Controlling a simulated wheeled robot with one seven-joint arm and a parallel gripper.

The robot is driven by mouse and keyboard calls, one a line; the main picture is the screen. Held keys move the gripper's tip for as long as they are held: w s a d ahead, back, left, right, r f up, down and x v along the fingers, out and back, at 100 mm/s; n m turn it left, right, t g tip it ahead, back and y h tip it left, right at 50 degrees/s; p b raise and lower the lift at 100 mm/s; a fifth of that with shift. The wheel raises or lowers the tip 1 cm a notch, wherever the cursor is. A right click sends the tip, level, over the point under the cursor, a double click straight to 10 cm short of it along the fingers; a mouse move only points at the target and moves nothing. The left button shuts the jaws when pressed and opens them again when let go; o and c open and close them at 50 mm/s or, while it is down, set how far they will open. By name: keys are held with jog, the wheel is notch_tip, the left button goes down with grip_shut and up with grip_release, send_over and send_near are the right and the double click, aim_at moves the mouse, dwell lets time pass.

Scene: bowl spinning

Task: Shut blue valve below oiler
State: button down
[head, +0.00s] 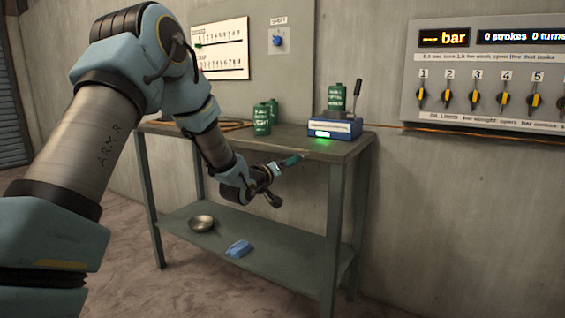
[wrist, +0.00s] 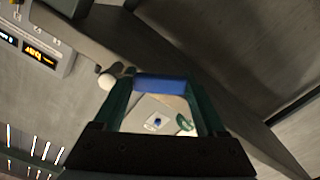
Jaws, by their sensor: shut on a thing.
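My gripper (head: 297,159) is at the front edge of the table's upper shelf, below and left of the blue box (head: 342,130). This box has a green canister (head: 335,97) and a dark lever on top, and looks like the oiler. In the wrist view, a blue bar (wrist: 161,83) spans between my two green fingertips and touches both; it appears to be the blue valve's handle. My gripper is shut on it. I cannot make out the bar in the head view, nor what it is mounted on.
The steel table (head: 145,168) has green cans (head: 262,119) on top. Its lower shelf holds a metal bowl (head: 201,222) and a blue object (head: 239,248). A wall panel (head: 480,115) with several yellow-marked knobs is right. A blue wall knob (head: 278,41) is above the table.

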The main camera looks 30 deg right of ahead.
jog(key=shift+s+d+f+n, duration=0.4)
jog(key=shift+s+n, duration=0.25)
jog(key=shift+n, duration=1.3)
jog(key=shift+s+d+f+n, duration=0.35)
jog(key=shift+s+f+n, duration=0.3)
jog(key=shift+n, duration=1.35)
jog(key=shift+s+d+f+n, duration=0.35)
jog(key=shift+s+n, duration=0.35)
jog(key=shift+n, duration=1.25)
grip_release()
jog(key=v, duration=1)
jog(key=shift+s+a, duration=0.25)
jog(key=shift+a, duration=0.1)
